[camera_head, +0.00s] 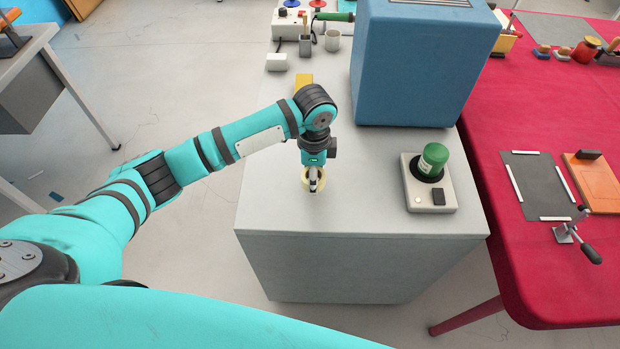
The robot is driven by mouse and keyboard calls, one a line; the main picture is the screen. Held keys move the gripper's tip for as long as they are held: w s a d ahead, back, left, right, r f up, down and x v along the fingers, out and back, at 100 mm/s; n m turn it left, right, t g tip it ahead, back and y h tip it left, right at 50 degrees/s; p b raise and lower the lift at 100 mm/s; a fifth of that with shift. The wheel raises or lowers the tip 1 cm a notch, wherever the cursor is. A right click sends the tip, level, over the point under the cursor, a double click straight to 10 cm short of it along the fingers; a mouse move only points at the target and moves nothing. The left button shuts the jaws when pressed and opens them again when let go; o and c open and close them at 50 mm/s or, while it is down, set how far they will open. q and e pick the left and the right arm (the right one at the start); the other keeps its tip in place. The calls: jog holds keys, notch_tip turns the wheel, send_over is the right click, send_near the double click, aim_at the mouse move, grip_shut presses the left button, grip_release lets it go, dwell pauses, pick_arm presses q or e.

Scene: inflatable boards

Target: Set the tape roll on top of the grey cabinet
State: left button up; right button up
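The grey cabinet (290,215) stands in the middle of the view, with a flat, light grey top. The tape roll (305,184) is a small cream ring at the cabinet's front left part. My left gripper (313,183) points down over the cabinet top, with its fingertips at the tape roll. The fingers hide part of the ring. I cannot tell whether they are closed on it or whether the ring touches the top. My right gripper is not in view.
A large blue box (425,65) stands at the back of the cabinet. A device with a green cylinder (433,160) sits at the right. A yellow item (303,80) lies behind my arm. A red table (530,120) adjoins on the right. The front middle top is clear.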

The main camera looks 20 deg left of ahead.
pick_arm(q)
jog(key=f, duration=0.1)
jog(key=a+f+p, duration=0.1)
jog(key=f, duration=0.1)
jog(key=shift+w, duration=0.2)
jog(key=shift+f, duration=0.3)
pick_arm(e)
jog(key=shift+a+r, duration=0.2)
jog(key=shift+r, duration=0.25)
pick_arm(q)
jog(key=shift+f, duration=0.1)
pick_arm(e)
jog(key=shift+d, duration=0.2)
pick_arm(q)
jog(key=o, duration=1.1)
jog(key=shift+o, duration=0.2)
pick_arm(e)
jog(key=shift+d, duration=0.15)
pick_arm(q)
notch_tip(320, 180, up, 12)
jog(key=shift+r+b, duration=0.15)
jog(key=shift+b, duration=0.4)
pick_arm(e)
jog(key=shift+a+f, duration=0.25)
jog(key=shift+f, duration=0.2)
